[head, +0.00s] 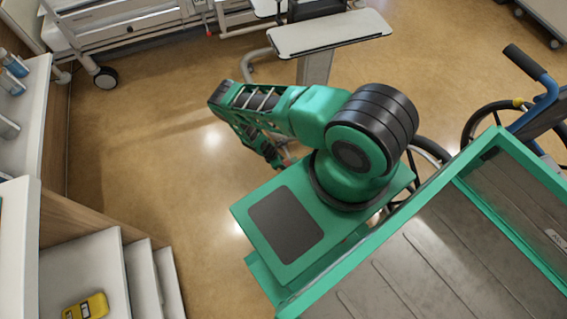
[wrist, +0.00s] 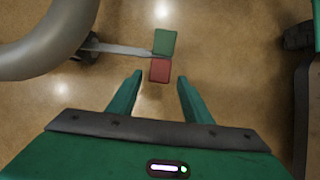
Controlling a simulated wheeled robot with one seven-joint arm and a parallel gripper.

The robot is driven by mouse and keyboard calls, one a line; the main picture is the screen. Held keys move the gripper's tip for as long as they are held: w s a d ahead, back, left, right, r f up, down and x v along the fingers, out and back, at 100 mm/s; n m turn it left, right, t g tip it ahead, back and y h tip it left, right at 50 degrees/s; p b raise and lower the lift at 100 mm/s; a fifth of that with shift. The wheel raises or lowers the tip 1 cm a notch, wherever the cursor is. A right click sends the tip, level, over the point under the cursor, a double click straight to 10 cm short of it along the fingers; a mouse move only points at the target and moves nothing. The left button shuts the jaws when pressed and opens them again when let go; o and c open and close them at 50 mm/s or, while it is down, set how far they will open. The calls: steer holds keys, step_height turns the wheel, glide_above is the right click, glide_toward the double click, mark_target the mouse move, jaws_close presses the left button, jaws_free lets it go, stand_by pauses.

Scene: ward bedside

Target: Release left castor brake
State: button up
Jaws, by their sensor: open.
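In the wrist view a brake pedal shows a green pad (wrist: 165,42) and a red pad (wrist: 160,70), side by side at the end of a thin grey lever (wrist: 120,49). The lever runs left to a dark part beside a thick grey curved tube (wrist: 50,30). My gripper (wrist: 160,79) is open, one finger on each side below the red pad, and nothing is held. The red pad lies just beyond and between the fingertips in the picture; I cannot tell whether they touch it. In the head view my arm hides most of this spot.
A bed (head: 150,25) with a castor (head: 105,77) stands at the upper left. An overbed table (head: 330,33) is at the top middle. A wheelchair (head: 535,95) is at the right. A cabinet with a yellow device (head: 86,307) is at the lower left. Floor left of my arm is clear.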

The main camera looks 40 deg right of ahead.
steer(key=shift+c, duration=0.3)
steer(key=c, duration=1)
steer(key=shift+s+d+r+y, duration=0.25)
steer(key=shift+d+r+y, duration=0.2)
steer(key=shift+y, duration=0.55)
steer(key=shift+s+d+r+t+y, duration=0.1)
steer(key=shift+d+r+t+y, duration=0.15)
steer(key=shift+y, duration=0.45)
steer(key=shift+s+d+r+t+y, duration=0.15)
steer(key=shift+d+t+y, duration=0.15)
steer(key=shift+y, duration=0.4)
steer(key=o, duration=1.1)
steer(key=shift+w, duration=0.1)
steer(key=shift+c, duration=0.2)
steer(key=shift+w+r, duration=0.1)
